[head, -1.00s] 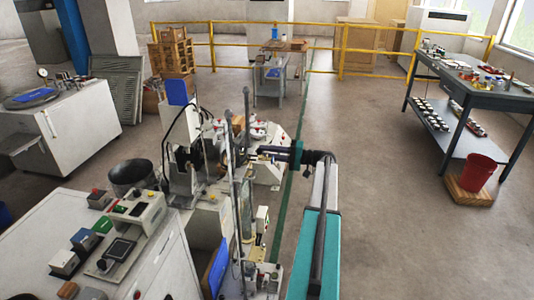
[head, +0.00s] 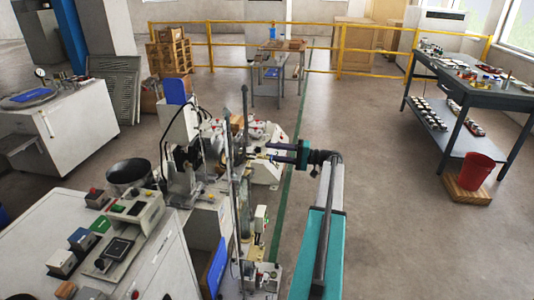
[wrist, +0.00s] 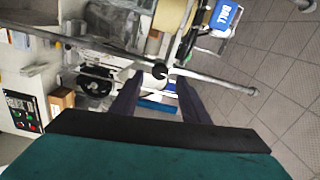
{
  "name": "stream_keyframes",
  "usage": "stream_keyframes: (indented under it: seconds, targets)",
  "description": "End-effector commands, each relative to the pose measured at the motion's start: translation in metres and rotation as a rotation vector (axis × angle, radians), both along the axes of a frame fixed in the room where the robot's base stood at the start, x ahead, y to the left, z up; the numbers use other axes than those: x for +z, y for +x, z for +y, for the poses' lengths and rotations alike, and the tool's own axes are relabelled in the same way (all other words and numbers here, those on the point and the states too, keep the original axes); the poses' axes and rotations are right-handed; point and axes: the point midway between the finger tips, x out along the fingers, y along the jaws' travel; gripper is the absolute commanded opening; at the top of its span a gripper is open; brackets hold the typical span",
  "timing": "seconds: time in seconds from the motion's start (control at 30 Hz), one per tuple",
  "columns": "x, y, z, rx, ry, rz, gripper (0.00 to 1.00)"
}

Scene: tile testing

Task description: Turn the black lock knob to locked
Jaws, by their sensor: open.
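My gripper (head: 268,151) is open and reaches left toward the test machine in the head view. In the wrist view its two dark fingers (wrist: 160,90) stand apart with nothing held between them. A small round black knob (wrist: 160,71) shows just beyond the fingertips, beside a long grey rod; I cannot tell for sure whether it is the lock knob, or how it is turned. In the head view the knob is too small to make out.
The grey rod (wrist: 215,80) crosses in front of the fingers. Upright posts (head: 228,130) stand close to my gripper at the machine. A control panel (wrist: 22,112) lies at the left of the wrist view. The floor (head: 385,190) to the right is clear.

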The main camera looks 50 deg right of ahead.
Motion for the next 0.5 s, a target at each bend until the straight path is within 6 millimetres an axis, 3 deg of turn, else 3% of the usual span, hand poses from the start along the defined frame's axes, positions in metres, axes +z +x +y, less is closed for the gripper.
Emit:
stream_keyframes:
  seconds: [0.5]
  targets:
    - [-0.004, -0.070, -0.044, 0.000, -0.001, -0.001, 0.42]
